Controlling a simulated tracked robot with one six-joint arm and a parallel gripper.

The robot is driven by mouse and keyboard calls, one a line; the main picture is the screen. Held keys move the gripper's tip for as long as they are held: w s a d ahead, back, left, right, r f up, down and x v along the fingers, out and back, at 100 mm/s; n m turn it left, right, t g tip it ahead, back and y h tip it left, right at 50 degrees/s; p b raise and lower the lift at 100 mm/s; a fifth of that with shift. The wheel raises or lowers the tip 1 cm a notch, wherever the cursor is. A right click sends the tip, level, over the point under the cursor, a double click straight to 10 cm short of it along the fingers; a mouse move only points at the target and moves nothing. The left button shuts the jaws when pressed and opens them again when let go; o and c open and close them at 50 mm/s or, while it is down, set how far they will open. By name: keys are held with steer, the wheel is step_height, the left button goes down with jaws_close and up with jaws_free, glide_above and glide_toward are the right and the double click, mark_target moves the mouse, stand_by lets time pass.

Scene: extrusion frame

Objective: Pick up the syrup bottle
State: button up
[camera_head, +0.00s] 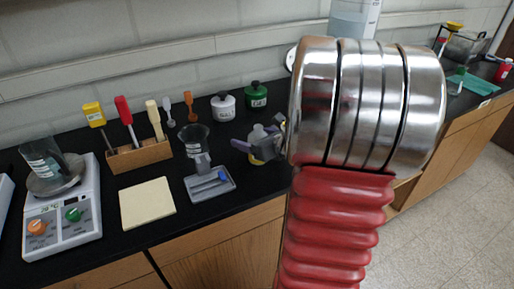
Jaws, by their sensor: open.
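A small bottle (264,153) with a yellow body and a pale top stands on the black counter, right of centre; I take it to be the syrup bottle, though no label can be read. My gripper (258,143) is at this bottle, with a purplish finger on its left and grey metal parts on its right. The jaws are open around or just in front of it; I cannot tell which, nor whether they touch it. My arm hides the area to the right.
Left of the bottle are a grey tray (220,188), a glass beaker (194,137), a cream board (147,204), a wooden utensil holder (140,157) and a hotplate (62,222) with a beaker. White (223,107) and green (257,95) lidded pots stand behind. The counter's front edge is close.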

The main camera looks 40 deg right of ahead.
steer(key=shift+c, duration=0.7)
steer(key=c, duration=1.1)
steer(key=shift+r, duration=0.1)
step_height(320, 180, up, 10)
steer(key=shift+f, duration=0.1)
